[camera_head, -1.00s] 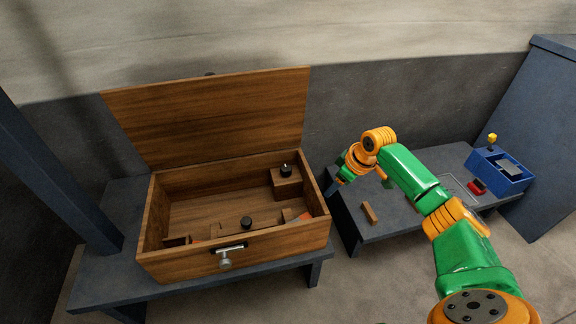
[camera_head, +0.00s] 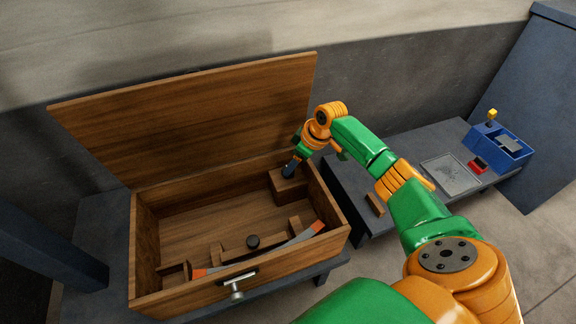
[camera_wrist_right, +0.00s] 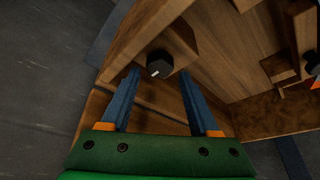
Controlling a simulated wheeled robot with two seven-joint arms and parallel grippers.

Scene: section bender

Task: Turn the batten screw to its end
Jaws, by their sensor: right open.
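A black knob with a white mark (camera_wrist_right: 160,64) stands on a wooden block (camera_head: 290,190) in the back right corner of an open wooden box. A second black knob (camera_head: 253,241) sits on a wooden strip (camera_head: 247,253) near the box's front. I cannot tell by looks alone which is the batten screw. My right gripper (camera_head: 289,169) is over the block. In the wrist view my right gripper (camera_wrist_right: 160,76) is open, with its blue fingertips on either side of the knob's near edge, apart from it. My left gripper is not in view.
A curved grey strip with orange ends (camera_head: 265,251) lies along the box's front. The raised lid (camera_head: 190,120) stands behind; the right wall (camera_head: 328,205) is close to the gripper. A side bench holds a small wood piece (camera_head: 375,205) and a blue bin (camera_head: 500,146).

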